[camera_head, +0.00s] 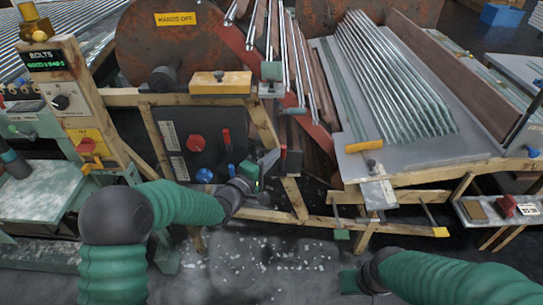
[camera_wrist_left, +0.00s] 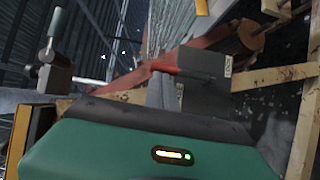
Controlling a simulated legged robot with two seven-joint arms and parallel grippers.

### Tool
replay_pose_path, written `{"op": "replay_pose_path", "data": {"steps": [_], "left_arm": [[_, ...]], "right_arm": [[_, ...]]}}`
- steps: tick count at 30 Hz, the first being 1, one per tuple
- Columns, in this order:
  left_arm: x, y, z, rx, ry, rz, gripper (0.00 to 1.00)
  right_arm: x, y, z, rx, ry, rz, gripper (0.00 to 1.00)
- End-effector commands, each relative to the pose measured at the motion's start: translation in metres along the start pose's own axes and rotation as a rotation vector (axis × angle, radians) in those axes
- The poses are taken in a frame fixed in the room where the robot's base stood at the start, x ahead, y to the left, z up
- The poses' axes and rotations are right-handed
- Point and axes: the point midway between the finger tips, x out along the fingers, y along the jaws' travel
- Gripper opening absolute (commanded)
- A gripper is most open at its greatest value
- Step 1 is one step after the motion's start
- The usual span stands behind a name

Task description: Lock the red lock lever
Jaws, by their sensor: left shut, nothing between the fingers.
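The red lock lever (camera_head: 283,151) is a small red bar on the side of a dark box (camera_head: 292,163) fixed by the wooden frame. In the left wrist view the lever (camera_wrist_left: 164,67) lies along the near top edge of the grey box (camera_wrist_left: 205,66). My left gripper (camera_head: 271,158) is shut and empty, with its grey fingertips right beside the lever. In the left wrist view the fingers (camera_wrist_left: 162,90) overlap the lever's near side; I cannot tell whether they touch it. My right gripper (camera_head: 350,282) shows only its green body low in the head view; its fingers cannot be made out.
A black panel (camera_head: 183,160) with red and blue knobs stands left of my left gripper. White shards (camera_head: 255,262) litter the floor.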

Motion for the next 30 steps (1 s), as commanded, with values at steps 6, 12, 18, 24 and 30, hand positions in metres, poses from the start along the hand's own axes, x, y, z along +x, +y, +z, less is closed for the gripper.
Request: {"op": "replay_pose_path", "data": {"steps": [6, 12, 18, 24, 30], "left_arm": [[0.003, 0.004, 0.005, 0.040, -0.001, -0.026, 0.00], [0.007, 0.009, 0.010, 0.096, -0.003, -0.063, 0.00], [0.014, 0.014, 0.022, 0.212, -0.004, -0.141, 0.00], [0.025, 0.012, 0.038, 0.370, -0.004, -0.247, 0.00], [0.035, 0.008, 0.053, 0.529, -0.004, -0.352, 0.00]], "right_arm": [[-0.010, 0.000, -0.002, 0.000, 0.000, 0.000, 0.36], [-0.023, 0.000, -0.005, 0.000, 0.000, 0.000, 0.36], [-0.045, 0.000, -0.011, 0.000, 0.000, 0.000, 0.36], [-0.063, 0.000, -0.015, 0.000, 0.000, 0.000, 0.36], [-0.076, 0.000, -0.018, 0.000, 0.000, 0.000, 0.36]]}}
